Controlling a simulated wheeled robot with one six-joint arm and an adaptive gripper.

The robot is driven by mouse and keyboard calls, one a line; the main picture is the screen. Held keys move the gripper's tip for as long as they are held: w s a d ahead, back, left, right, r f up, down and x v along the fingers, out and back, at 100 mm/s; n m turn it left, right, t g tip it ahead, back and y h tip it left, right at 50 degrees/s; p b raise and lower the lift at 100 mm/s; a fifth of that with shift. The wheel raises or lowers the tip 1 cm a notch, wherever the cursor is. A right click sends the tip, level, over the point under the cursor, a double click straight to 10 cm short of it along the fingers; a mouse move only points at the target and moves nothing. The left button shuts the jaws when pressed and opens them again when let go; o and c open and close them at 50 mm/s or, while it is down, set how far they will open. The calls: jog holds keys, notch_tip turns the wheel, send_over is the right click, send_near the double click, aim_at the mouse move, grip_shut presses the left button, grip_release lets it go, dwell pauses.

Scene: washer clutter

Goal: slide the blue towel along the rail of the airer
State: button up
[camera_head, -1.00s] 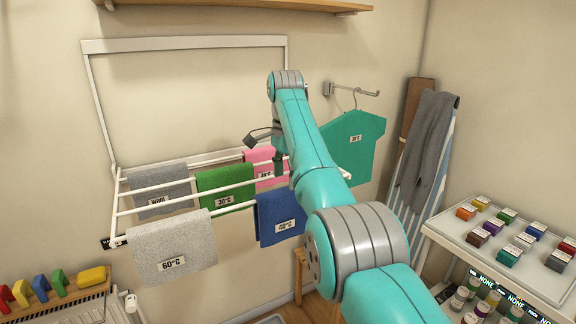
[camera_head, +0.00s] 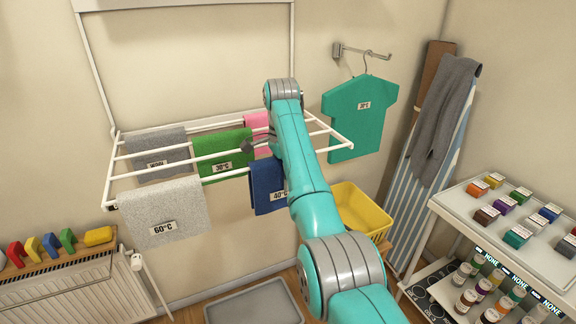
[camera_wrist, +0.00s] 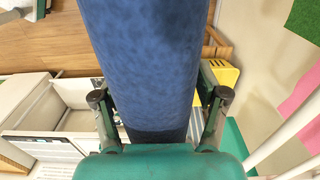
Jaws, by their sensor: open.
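The blue towel (camera_head: 265,186), labelled 40°C, hangs over the front rail of the white airer (camera_head: 112,190); my arm covers its right part in the head view. In the wrist view the blue towel (camera_wrist: 150,60) fills the middle, between the two fingers of my gripper (camera_wrist: 160,97). The gripper is open, with a visible gap between the towel and the right finger; the left finger is close to its edge. In the head view my gripper is mostly hidden behind my arm.
The grey 60°C towel (camera_head: 163,208) hangs left on the front rail, with a short bare stretch before the blue one. The green towel (camera_head: 222,152), another grey towel (camera_head: 158,150) and pink towel (camera_head: 257,122) hang behind. A yellow basket (camera_head: 358,212) stands below right.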

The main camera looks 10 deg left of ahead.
jog(key=shift+f, duration=0.15)
jog(key=c, duration=1.3)
jog(key=shift+w+d, duration=0.9)
jog(key=shift+d, duration=0.5)
jog(key=shift+w+d, duration=0.95)
jog(key=shift+d, duration=0.4)
jog(key=shift+w+d, duration=0.9)
jog(key=shift+d, duration=0.5)
jog(key=o, duration=1.3)
